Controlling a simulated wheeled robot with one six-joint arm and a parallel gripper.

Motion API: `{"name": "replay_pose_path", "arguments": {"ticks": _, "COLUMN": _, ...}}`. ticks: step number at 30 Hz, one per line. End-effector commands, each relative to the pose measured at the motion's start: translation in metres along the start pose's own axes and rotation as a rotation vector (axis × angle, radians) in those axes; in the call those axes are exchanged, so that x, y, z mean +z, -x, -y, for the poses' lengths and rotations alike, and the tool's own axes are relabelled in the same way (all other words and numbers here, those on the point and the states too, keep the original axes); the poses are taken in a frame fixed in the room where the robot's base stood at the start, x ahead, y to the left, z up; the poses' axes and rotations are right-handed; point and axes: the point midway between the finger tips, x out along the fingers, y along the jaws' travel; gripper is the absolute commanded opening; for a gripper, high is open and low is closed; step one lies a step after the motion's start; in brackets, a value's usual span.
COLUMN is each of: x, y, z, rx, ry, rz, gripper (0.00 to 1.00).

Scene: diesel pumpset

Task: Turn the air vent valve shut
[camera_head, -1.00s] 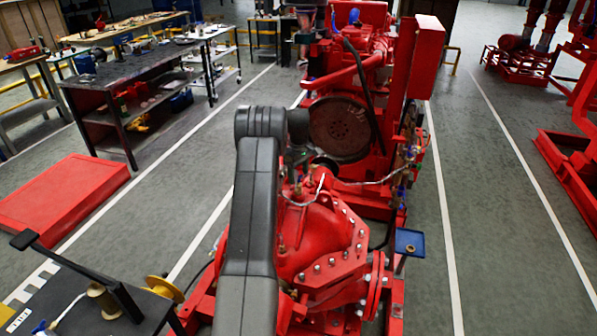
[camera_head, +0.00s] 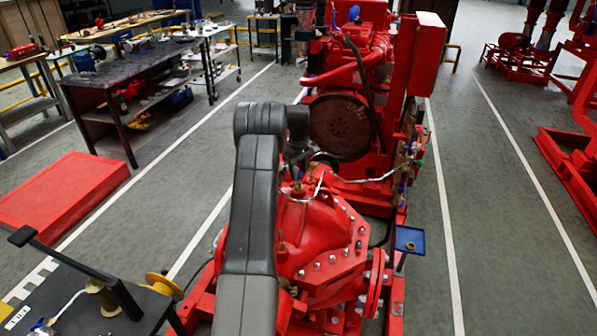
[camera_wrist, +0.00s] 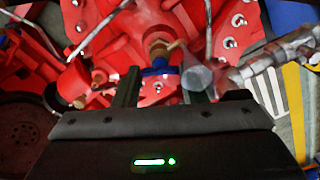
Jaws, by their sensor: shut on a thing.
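In the wrist view, a blue valve handle (camera_wrist: 160,70) sits on a brass fitting (camera_wrist: 157,47) on the red pump casing (camera_wrist: 120,48). My gripper (camera_wrist: 163,82) has its two dark fingers on either side of the blue handle and is shut on it. A grey cylindrical part (camera_wrist: 195,76) shows close to the right finger. In the head view, my arm crosses the red pump casing (camera_head: 325,232) and hides most of the valve area, so the handle cannot be made out there.
A braided metal hose (camera_wrist: 285,55) runs close by on the right in the wrist view. Thin pipes cross above the casing. A dark round flywheel (camera_head: 340,128) stands behind the pump. A blue tray (camera_head: 409,240) is at its right.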

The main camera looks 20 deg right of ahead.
Motion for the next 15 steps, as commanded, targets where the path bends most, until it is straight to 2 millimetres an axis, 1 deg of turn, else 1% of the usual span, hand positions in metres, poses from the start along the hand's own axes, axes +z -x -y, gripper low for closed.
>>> {"name": "replay_pose_path", "arguments": {"ticks": 15, "x": -0.0005, "y": -0.0001, "z": -0.0007, "rx": 0.003, "ry": -0.467, "rz": -0.003, "gripper": 0.15}}
